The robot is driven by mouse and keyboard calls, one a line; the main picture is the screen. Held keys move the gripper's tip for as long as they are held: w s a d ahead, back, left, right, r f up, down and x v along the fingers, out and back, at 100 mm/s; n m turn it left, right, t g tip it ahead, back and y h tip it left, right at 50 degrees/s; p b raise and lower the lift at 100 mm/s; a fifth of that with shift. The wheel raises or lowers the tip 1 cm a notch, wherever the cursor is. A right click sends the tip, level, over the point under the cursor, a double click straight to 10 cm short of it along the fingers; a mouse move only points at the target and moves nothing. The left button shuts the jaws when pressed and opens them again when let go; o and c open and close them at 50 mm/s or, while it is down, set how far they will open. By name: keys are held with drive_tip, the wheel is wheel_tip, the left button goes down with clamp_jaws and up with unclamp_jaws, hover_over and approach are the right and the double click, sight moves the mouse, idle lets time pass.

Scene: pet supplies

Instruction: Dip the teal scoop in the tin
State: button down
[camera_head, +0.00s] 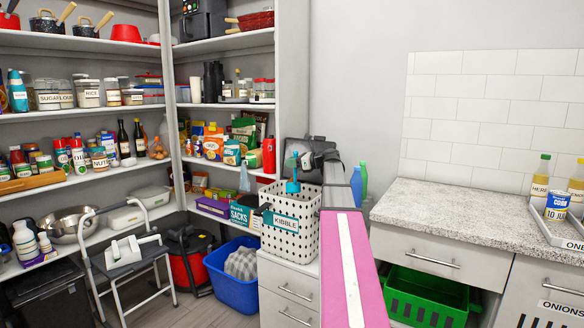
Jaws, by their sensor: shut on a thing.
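The teal scoop (293,186) is upright at the opening of a white container with dark dots (283,242), labelled KIBBLE. My gripper (299,160) is above that container, shut on the upper part of the scoop. I cannot tell how far the scoop's lower end reaches below the rim, nor see the container's inside. No other vessel under the scoop shows; I take this container as the tin.
The container stands on a white drawer unit (288,287). A speckled counter (440,205) is at right, with a green crate (425,297) below. A step stool (125,255) and blue bin (232,275) are at left.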

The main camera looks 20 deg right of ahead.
drive_tip(key=shift+s+a+r+n+t+y, duration=0.1)
drive_tip(key=shift+s+r+n+t+y, duration=0.15)
drive_tip(key=shift+s+r+n, duration=0.45)
drive_tip(key=shift+s+a+r+n+t+y, duration=0.15)
drive_tip(key=shift+s+r, duration=0.35)
drive_tip(key=shift+s, duration=0.65)
drive_tip(key=shift+s+a+r+n+t+y, duration=0.1)
drive_tip(key=shift+s+r+n+t+y, duration=0.2)
drive_tip(key=shift+s+r, duration=0.45)
drive_tip(key=shift+s+f, duration=0.15)
